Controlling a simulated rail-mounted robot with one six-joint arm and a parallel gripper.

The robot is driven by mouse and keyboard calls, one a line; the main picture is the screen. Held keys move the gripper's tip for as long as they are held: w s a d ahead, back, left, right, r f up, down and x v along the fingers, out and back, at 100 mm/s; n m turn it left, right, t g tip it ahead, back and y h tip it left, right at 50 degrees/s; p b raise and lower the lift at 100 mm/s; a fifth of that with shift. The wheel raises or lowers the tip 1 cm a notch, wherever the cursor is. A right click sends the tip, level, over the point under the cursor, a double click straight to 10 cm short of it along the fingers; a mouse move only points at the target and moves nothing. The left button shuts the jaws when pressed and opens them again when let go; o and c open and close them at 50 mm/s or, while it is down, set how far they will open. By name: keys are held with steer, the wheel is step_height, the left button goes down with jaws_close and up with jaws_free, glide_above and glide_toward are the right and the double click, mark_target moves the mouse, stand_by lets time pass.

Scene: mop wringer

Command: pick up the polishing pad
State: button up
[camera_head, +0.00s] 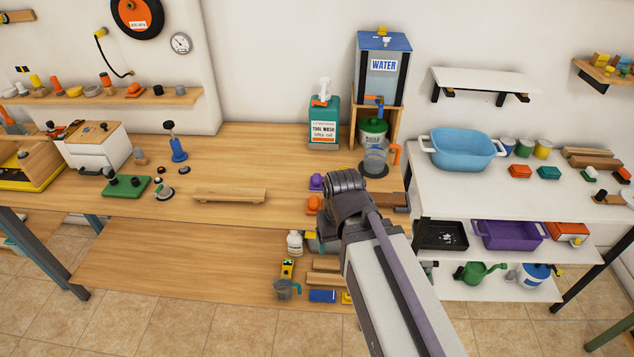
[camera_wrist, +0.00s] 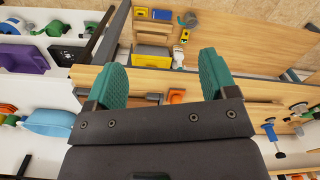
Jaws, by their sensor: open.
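My gripper (camera_wrist: 162,68) is open, with its two teal fingers spread wide and nothing seen between the tips. In the head view my arm hides the fingers. I cannot tell for sure which thing is the polishing pad. An orange knobbed piece (camera_head: 314,204) and a purple knobbed piece (camera_head: 316,182) sit on the wooden bench (camera_head: 240,180), just left of my wrist. An orange piece (camera_wrist: 177,95) shows between and behind the finger bases in the wrist view, partly hidden. My gripper is apart from these pieces.
A water tank (camera_head: 382,85) and a teal tool-wash bottle (camera_head: 323,125) stand at the back. A wooden tray (camera_head: 230,195) lies left of my wrist. A blue basin (camera_head: 462,150) is on the right table. Jars and blocks crowd the lower shelf (camera_head: 180,270) below; its left part is clear.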

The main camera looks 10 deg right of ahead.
steer(key=shift+o, duration=0.5)
steer(key=m+b, duration=0.2)
steer(key=m, duration=1.4)
glide_toward(317, 176)
steer(key=m, duration=0.6)
step_height(317, 176, down, 11)
steer(key=b, duration=1)
steer(key=shift+w+b, duration=0.1)
steer(key=shift+b, duration=0.3)
steer(key=shift+r, duration=0.25)
steer(key=c, duration=1)
steer(key=shift+r+p, duration=0.1)
steer(key=shift+p, duration=0.25)
